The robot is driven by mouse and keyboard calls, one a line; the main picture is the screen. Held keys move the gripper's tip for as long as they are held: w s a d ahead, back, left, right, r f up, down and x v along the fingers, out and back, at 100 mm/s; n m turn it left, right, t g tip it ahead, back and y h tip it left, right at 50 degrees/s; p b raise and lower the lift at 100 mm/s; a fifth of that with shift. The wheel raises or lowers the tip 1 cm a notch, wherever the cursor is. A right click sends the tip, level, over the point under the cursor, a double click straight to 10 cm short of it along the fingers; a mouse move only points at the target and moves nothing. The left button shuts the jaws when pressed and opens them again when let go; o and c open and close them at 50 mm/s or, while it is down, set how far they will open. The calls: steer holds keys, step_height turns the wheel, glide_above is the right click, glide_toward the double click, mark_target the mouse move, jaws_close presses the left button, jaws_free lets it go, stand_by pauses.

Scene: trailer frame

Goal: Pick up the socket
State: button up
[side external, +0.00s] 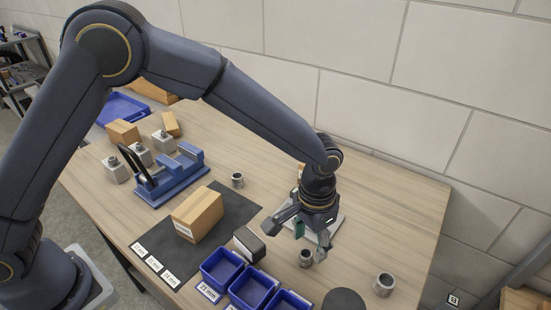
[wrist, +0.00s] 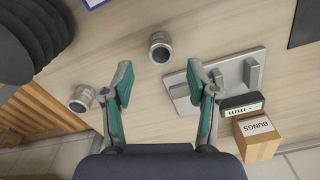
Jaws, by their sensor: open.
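The task does not single out one socket, and several grey metal ring-like sockets are in view. One socket (side external: 305,258) stands on the wooden table just below my gripper (side external: 306,236). In the wrist view, a socket (wrist: 160,47) lies between the lines of my open fingers (wrist: 160,76), a little beyond their tips and apart from them. A second socket (wrist: 81,98) is to the left of the left finger; a socket (side external: 384,284) also stands at the right in the side view. Another socket (side external: 237,180) stands near the dark mat. My gripper is empty.
A grey plate with raised blocks (wrist: 254,60) lies close to my right finger. A box marked BUNGS (wrist: 258,146) is beside it.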

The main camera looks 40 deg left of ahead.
mark_target(307, 253)
step_height(307, 253, down, 5)
steer(key=shift+s+a+r, duration=0.1)
steer(key=shift+s+a, duration=0.05)
jaws_close()
stand_by(0.5)
